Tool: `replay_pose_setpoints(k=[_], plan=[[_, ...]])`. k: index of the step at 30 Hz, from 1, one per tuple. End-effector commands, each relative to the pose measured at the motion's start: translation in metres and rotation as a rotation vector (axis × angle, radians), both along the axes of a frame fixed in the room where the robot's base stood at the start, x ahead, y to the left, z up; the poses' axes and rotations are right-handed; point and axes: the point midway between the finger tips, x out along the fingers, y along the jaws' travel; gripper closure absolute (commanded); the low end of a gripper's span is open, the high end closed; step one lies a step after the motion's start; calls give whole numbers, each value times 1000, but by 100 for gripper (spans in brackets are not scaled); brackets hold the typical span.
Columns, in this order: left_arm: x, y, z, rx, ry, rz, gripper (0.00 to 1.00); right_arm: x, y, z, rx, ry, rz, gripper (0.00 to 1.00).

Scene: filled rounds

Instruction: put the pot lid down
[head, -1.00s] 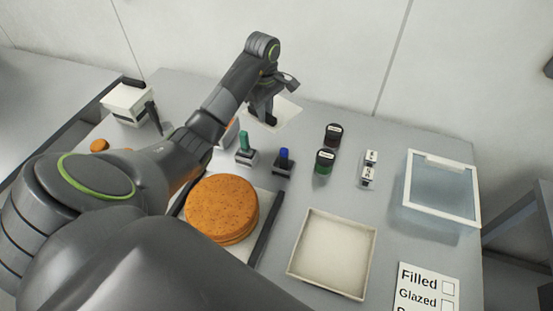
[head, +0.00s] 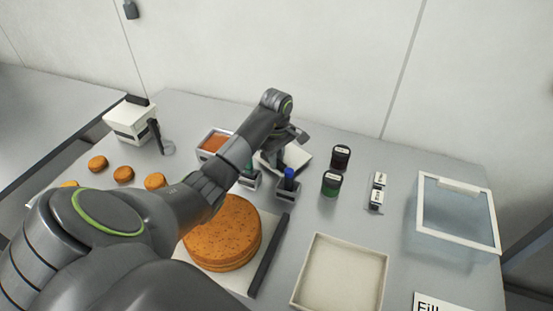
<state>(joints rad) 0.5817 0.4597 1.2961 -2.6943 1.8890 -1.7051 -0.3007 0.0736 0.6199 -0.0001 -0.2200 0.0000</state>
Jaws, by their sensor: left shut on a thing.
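The pot lid (head: 297,158) is a flat, pale square plate in the middle of the head view. My left gripper (head: 273,158) reaches over it from the left and is shut on it. My gripper hides part of the lid. I cannot tell whether the lid touches the table. An open square pot (head: 203,153) with orange-brown filling stands to the left of the lid, partly behind my left arm. My right gripper is not in view.
A green-handled stamp (head: 249,180) and a blue-handled stamp (head: 288,182) stand just in front of the lid. Two dark jars (head: 331,183) stand to its right. Brown rounds (head: 222,235), an empty tray (head: 340,272) and a clear-lidded box (head: 457,210) lie around.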

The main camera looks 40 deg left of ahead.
Motion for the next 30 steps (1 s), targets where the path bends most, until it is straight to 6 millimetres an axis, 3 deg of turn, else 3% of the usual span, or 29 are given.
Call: replay_pose_setpoints(k=[14,15,19,30], plan=[[0,0,-11,1,-2,0,100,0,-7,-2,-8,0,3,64],[0,0,-10,1,-2,0,79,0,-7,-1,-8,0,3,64],[0,0,-9,1,-2,0,62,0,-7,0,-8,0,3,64],[0,0,-6,1,-2,0,61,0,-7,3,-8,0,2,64]])
